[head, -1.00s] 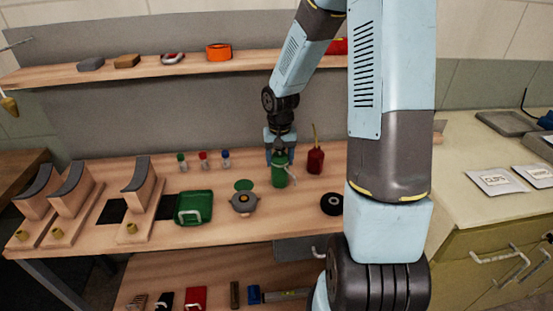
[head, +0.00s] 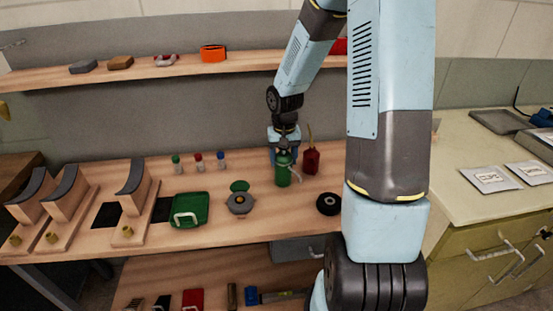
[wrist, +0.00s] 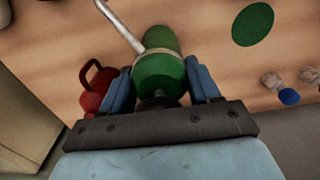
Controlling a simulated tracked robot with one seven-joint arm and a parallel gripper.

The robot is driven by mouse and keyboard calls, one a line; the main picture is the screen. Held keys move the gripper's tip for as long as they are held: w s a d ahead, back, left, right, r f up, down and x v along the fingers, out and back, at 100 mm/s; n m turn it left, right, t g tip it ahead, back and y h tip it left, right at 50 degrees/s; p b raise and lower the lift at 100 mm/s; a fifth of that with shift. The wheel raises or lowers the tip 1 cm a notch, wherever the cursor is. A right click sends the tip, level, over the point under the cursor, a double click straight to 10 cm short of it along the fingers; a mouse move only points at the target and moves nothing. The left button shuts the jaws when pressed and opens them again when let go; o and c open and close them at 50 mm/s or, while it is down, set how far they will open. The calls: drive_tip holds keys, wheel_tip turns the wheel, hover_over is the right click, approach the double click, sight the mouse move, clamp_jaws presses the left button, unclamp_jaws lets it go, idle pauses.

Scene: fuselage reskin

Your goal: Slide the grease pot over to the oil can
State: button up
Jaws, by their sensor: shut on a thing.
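The grease pot, which I take to be the green rounded container (head: 283,172) with a bent pale tube, stands upright on the bench. It fills the middle of the wrist view (wrist: 158,76). My gripper (head: 284,150) is shut on its upper part, with one blue finger on each side. The red oil can (head: 311,161) with a thin upright spout stands just right of it in the head view. In the wrist view the oil can (wrist: 96,92) is close beside the left finger, partly hidden by it. I cannot tell whether they touch.
A grey pot (head: 240,204) and green disc (head: 239,186) lie left of my gripper. A black ring (head: 328,204) is at front right. Small capped bottles (head: 198,162) stand behind, a green case (head: 189,210) farther left. A shelf (head: 130,75) runs above.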

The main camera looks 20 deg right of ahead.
drive_tip(key=o, duration=1.6)
drive_tip(key=shift+c, duration=0.2)
wheel_tip(320, 180, up, 14)
drive_tip(key=shift+f, duration=0.15)
drive_tip(key=shift+s+a+r, duration=0.1)
drive_tip(key=shift+s+r, duration=0.15)
drive_tip(key=shift+r, duration=0.1)
drive_tip(key=s+a+r+t, duration=0.1)
drive_tip(key=s+r+t, duration=0.1)
drive_tip(key=s+r, duration=0.2)
drive_tip(key=s+a+r+n+t, duration=0.1)
drive_tip(key=s+r, duration=0.4)
drive_tip(key=s, duration=0.6)
drive_tip(key=s+r+n+t, duration=0.1)
drive_tip(key=s+r+t, duration=0.1)
drive_tip(key=s+r, duration=0.3)
drive_tip(key=s, duration=0.3)
drive_tip(key=shift+s+a+t, duration=0.25)
drive_tip(key=shift+a+t, duration=0.05)
drive_tip(key=shift+a, duration=0.1)
